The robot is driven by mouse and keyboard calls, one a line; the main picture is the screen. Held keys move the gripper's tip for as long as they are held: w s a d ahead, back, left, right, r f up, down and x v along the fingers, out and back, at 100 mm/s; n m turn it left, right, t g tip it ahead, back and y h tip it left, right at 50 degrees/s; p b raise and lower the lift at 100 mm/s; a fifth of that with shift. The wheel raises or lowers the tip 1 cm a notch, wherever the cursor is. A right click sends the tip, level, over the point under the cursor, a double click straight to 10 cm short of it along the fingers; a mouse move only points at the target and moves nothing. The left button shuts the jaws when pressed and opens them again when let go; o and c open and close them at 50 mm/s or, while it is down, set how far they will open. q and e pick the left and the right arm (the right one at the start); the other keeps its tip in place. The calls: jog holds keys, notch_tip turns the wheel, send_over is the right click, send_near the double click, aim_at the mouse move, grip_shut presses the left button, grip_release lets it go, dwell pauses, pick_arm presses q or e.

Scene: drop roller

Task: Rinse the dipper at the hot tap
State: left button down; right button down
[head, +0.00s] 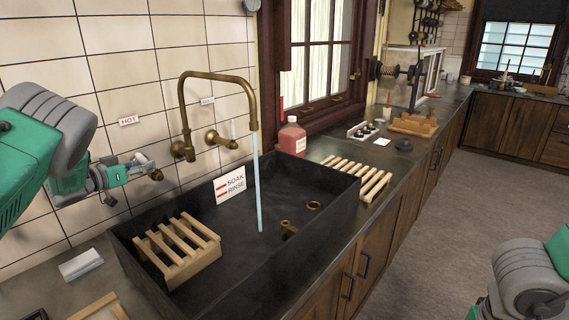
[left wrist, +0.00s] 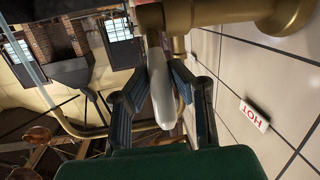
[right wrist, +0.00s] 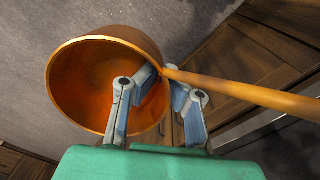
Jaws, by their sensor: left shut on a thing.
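The brass hot tap (head: 157,174) is on the tiled wall beside the HOT label (head: 128,121). My left gripper (head: 140,160) is at it, and in the left wrist view my left gripper (left wrist: 160,85) is shut on its white lever (left wrist: 161,85). A pale stream of water (head: 257,180) falls from the arched brass spout (head: 215,76) into the dark sink (head: 330,210). In the right wrist view my right gripper (right wrist: 160,92) is shut on the copper dipper (right wrist: 85,80) at its rim near the handle (right wrist: 240,90), one finger inside the bowl. The head view does not show the dipper.
A SOAK/RINSE sign (head: 230,185) stands at the sink's back. A wooden slatted rack (head: 175,250) sits at its left end, another rack (head: 357,178) to its right. A red soap bottle (head: 292,138) stands behind the sink. The floor at right is clear.

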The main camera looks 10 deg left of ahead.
pick_arm(q)
jog(key=shift+a+r+g+p, duration=0.3)
jog(key=shift+g+p, duration=0.2)
jog(key=shift+p, duration=0.45)
jog(key=p, duration=0.1)
jog(key=g+p, duration=0.1)
jog(key=p, duration=0.1)
jog(key=shift+w+d+r+y, duration=0.3)
jog(key=shift+w+y, duration=0.1)
jog(key=shift+w+d+g+y+p, duration=0.2)
jog(key=shift+g+y+p, duration=0.15)
jog(key=shift+g, duration=0.15)
pick_arm(e)
notch_tip(320, 180, up, 7)
jog(key=shift+a+f, duration=0.15)
pick_arm(q)
jog(key=shift+f, duration=0.1)
pick_arm(e)
jog(key=shift+a, duration=0.1)
pick_arm(q)
jog(key=shift+a, duration=0.15)
pick_arm(e)
jog(key=shift+a, duration=0.15)
pick_arm(q)
jog(key=c, duration=1.4)
grip_release()
jog(key=shift+s, duration=0.1)
pick_arm(e)
jog(key=shift+s, duration=0.15)
jog(key=shift+a, duration=0.1)
